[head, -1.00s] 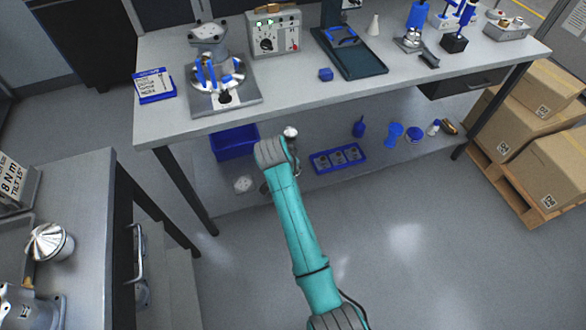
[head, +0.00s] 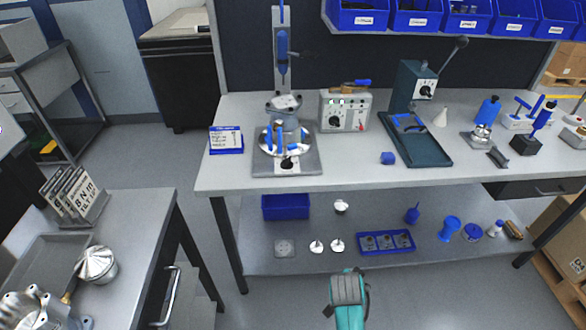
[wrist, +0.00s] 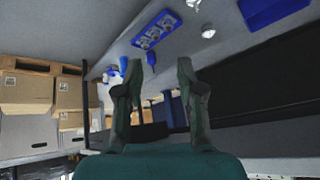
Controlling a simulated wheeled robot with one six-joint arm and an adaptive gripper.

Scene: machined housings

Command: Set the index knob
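No index knob is labelled legibly. A black knob (head: 287,163) sits on the front of a grey base plate, below a round fixture (head: 285,138) with blue clamps on the bench. A second dark knob (head: 335,121) is on a grey control box (head: 352,103), and a dial (head: 425,90) is on the green press. I cannot tell which is meant. My gripper (wrist: 158,75) is open and empty in the wrist view, its two dark fingers well apart. In the head view my teal arm is low, in front of the bench; the fingers are not visible there.
The bench (head: 230,180) has a lower shelf (head: 345,258) holding a blue tray (head: 386,242), a blue bin (head: 285,207) and small parts. A side table (head: 130,215) stands at left. Cartons (head: 560,230) stand at right. Blue bins hang above the bench.

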